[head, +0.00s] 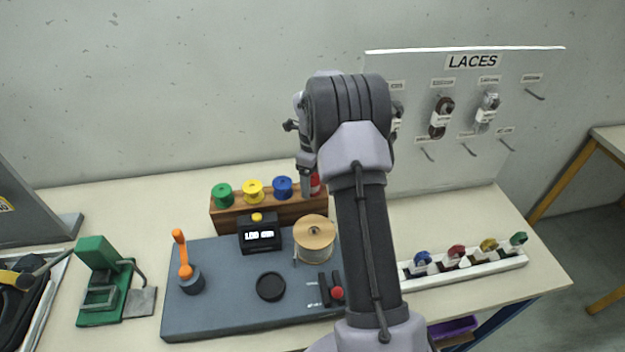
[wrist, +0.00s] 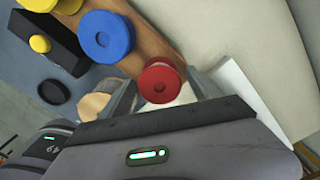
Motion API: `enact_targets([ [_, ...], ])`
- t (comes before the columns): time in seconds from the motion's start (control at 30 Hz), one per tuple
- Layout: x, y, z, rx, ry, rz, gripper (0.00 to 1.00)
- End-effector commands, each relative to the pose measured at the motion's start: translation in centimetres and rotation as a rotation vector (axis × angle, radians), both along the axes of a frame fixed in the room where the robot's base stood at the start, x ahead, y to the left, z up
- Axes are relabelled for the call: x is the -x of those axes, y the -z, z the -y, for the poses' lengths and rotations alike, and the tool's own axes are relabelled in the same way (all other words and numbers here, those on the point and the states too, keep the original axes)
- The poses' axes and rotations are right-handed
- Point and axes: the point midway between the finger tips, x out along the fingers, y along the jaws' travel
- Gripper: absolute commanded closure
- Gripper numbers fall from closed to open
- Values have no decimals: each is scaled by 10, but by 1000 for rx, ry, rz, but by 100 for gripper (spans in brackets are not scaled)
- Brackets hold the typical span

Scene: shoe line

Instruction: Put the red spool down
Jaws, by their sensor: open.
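The red spool (wrist: 160,82) lies between the two fingers of my gripper (wrist: 165,90) in the wrist view, with its round end facing the camera. The fingers are apart, one on each side of it; I cannot tell whether either touches it. In the head view the red spool (head: 316,183) shows partly behind my gripper (head: 307,186), at the right end of the wooden rack (head: 232,221). It appears to stand upright on the rack in line with the other spools; its base is hidden.
Green (head: 222,194), yellow (head: 252,190) and blue (head: 282,187) spools stand on the rack to the left. A black display box (head: 259,236) and a large thread reel (head: 314,238) stand in front. The laces board (head: 430,120) rises to the right.

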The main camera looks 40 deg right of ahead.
Motion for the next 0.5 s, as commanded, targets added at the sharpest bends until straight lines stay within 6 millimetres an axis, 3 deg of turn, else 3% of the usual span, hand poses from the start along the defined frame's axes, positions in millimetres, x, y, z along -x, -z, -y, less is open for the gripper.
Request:
enact_targets([
  [0.33, -1, -88, 0, 2, 0, 4, 27],
  [0.5, 0, -117, 0, 2, 0, 1, 27],
])
